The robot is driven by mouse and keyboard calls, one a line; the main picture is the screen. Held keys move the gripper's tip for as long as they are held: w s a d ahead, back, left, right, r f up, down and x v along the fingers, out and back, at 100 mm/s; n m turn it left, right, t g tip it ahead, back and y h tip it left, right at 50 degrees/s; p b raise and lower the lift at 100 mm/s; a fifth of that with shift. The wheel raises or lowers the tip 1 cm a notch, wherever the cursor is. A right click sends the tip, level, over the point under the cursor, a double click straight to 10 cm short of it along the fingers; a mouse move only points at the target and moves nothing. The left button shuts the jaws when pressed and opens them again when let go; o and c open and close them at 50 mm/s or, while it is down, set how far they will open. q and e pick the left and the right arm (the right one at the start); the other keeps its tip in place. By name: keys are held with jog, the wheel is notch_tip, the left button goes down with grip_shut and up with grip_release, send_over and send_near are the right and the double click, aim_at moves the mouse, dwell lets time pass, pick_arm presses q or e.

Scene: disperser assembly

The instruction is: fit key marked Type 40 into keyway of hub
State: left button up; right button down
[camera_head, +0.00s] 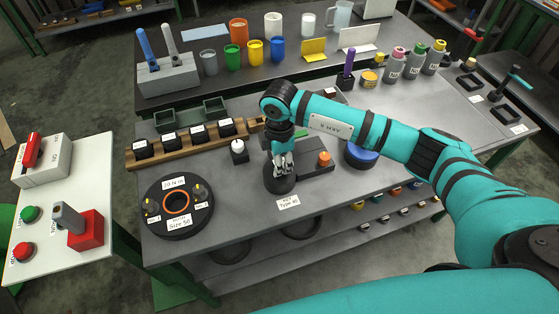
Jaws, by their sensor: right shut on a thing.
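My right gripper (282,171) points down over a dark round piece (280,188) near the front edge of the table. Its fingers are closed together on something small, which they mostly hide; I take it to be the key. The dark round piece looks like the hub, but its keyway cannot be made out under the fingers. A white card reading "KEY Type 40" (288,202) lies just in front of it. Whether the held piece touches the hub cannot be told. My left gripper is not in view.
A dark block with an orange knob (324,158) stands just right of the gripper. A black disc marked Size 50 (180,222) lies left. A wooden rack (150,159) with dark labelled parts and a small white-labelled piece (239,153) stand behind-left. A blue round part (359,155) is to the right.

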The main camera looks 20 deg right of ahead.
jog(key=shift+f+b, duration=0.35)
jog(key=shift+f, duration=0.25)
jog(key=shift+r, duration=0.25)
jog(key=shift+r+p, duration=1.8)
jog(key=shift+r, duration=0.4)
jog(key=shift+f+b, duration=1.8)
jog(key=shift+f, duration=0.65)
jog(key=c, duration=1)
grip_release()
jog(key=shift+r, duration=0.1)
notch_tip(320, 180, up, 12)
